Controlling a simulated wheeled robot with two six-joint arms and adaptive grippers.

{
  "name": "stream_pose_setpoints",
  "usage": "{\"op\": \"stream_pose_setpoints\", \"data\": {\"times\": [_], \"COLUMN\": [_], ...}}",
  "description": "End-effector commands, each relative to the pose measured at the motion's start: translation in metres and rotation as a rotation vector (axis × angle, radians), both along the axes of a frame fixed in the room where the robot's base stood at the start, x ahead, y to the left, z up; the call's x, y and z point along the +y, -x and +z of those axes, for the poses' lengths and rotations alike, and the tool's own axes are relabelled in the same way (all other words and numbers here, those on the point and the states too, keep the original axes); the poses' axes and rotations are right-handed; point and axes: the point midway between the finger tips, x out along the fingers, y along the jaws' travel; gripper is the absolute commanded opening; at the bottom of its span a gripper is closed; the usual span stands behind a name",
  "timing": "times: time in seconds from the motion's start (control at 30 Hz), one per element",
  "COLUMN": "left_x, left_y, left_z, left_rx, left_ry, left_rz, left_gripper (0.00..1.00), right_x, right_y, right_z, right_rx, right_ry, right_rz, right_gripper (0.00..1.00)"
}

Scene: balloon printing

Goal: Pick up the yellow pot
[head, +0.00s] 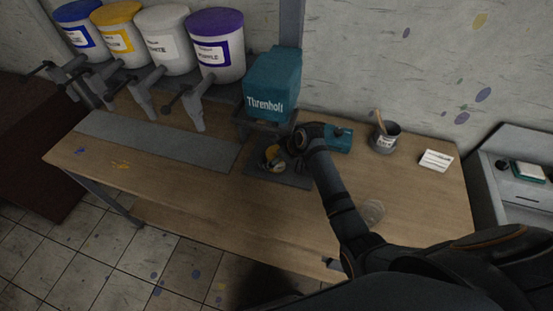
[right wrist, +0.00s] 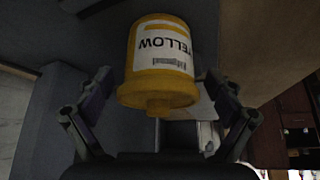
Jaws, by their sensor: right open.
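The yellow pot (head: 271,153) stands on a dark plate below the teal machine labelled Threnholt. It shows a yellow band and a white label. In the right wrist view the yellow pot (right wrist: 160,62) lies between the fingers, its label reading YELLOW upside down. My right gripper (head: 288,148) is beside the pot, on its right. In the right wrist view my right gripper (right wrist: 158,80) is open, with a finger on each side of the pot and gaps visible. My left gripper is not in view.
The teal machine (head: 272,85) stands directly behind the pot. Paint buckets with taps, including a purple-lidded one (head: 216,44), line the back left. A grey can (head: 384,138) and a white card (head: 436,160) lie at right.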

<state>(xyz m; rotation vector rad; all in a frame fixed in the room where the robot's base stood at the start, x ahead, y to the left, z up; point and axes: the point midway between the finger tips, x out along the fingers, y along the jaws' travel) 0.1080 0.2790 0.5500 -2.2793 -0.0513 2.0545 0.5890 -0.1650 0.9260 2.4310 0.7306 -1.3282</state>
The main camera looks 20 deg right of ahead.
Motion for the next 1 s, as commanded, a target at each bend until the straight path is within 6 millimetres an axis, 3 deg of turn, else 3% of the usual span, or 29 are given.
{"op": "stream_pose_setpoints", "data": {"times": [0.1,0.23,0.8,1.0], "left_x": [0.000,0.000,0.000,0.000], "left_y": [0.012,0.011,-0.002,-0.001], "left_z": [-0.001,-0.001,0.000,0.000], "left_rx": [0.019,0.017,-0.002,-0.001], "left_ry": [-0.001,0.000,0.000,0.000], "left_rz": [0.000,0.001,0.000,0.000], "left_gripper": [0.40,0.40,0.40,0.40], "right_x": [0.001,0.001,0.000,0.000], "right_y": [-0.001,-0.001,-0.001,-0.001], "right_z": [-0.003,-0.003,-0.003,-0.002], "right_rx": [0.000,0.000,0.001,0.000], "right_ry": [0.001,0.001,0.001,0.001], "right_rz": [-0.001,-0.001,0.000,-0.001], "right_gripper": [0.93,0.92,0.14,0.12]}}
